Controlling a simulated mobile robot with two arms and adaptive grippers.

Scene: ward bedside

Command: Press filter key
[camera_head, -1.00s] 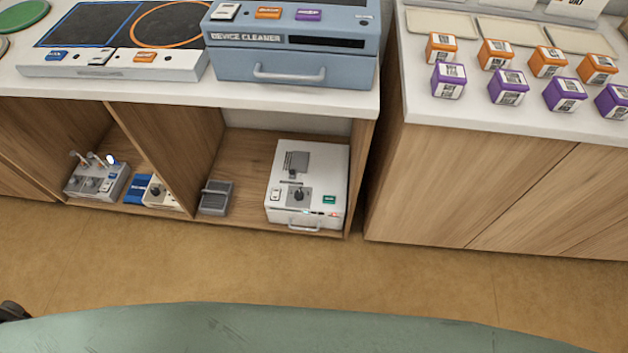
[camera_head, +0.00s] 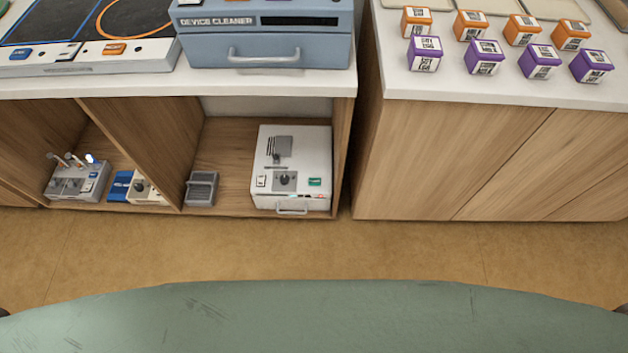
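No key with a readable "filter" label shows. A white boxy device (camera_head: 318,160) stands on the lower right shelf of the wooden cabinet. Its top has a grey plate, a dark knob (camera_head: 285,180), a pale key (camera_head: 262,181) and a green key (camera_head: 315,182); their labels are too small to read. A handle is on its front. The blue-grey device cleaner (camera_head: 310,45) stands on the countertop above; its top is cut off by the picture's upper edge. Neither gripper can be made out; only small dark bits show at the lower left and right edges.
A grey pedal-like box (camera_head: 201,188) is left of the white device. A lever box (camera_head: 78,182) and a blue item (camera_head: 120,186) are beyond the divider. Orange and purple cubes stand on the right counter (camera_head: 430,88). A green worn surface (camera_head: 330,320) fills the bottom; floor lies between.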

